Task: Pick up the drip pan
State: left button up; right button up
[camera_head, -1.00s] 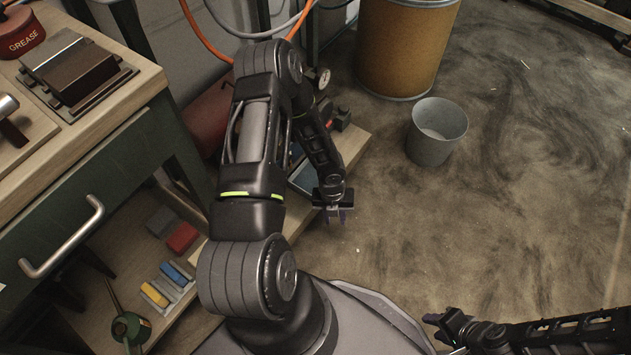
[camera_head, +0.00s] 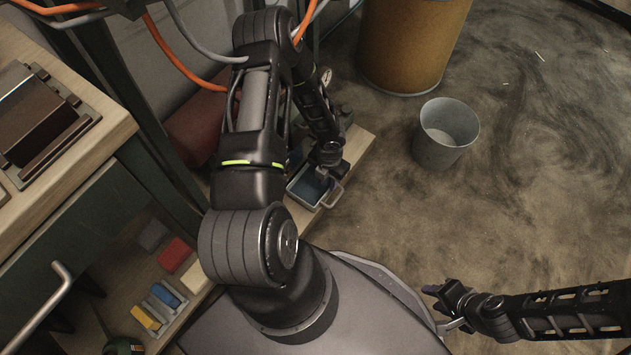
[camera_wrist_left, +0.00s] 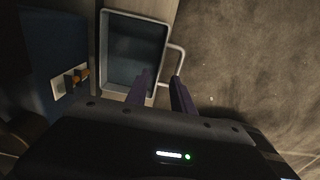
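The drip pan (camera_head: 301,191) is a shallow blue-grey tray with a light rim and a loop handle. It sits low on a wooden board. The left wrist view shows its inside (camera_wrist_left: 133,52) and the handle on its right side. My left gripper (camera_head: 326,178) is over the handle side of the pan. In the left wrist view its two fingers (camera_wrist_left: 161,80) are apart, around the near end of the handle; I cannot tell whether they touch it. My right gripper (camera_head: 438,303) is at the lower right, fingers apart, empty, away from the pan.
A grey bucket (camera_head: 445,135) and a large brown drum (camera_head: 412,45) stand on the floor. A workbench (camera_head: 85,175) with a drawer is at the left. Coloured blocks (camera_head: 174,254) lie on its lower shelf. The floor on the right is clear.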

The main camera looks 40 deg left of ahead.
aim_at(319, 188)
pick_arm(q)
jog(key=shift+f, duration=0.1)
jog(key=shift+f+b, duration=0.6)
jog(key=shift+f, duration=0.65)
notch_tip(319, 188, down, 5)
jog(key=b, duration=0.3)
jog(key=shift+w+f, duration=0.15)
grip_shut()
dwell(1.0)
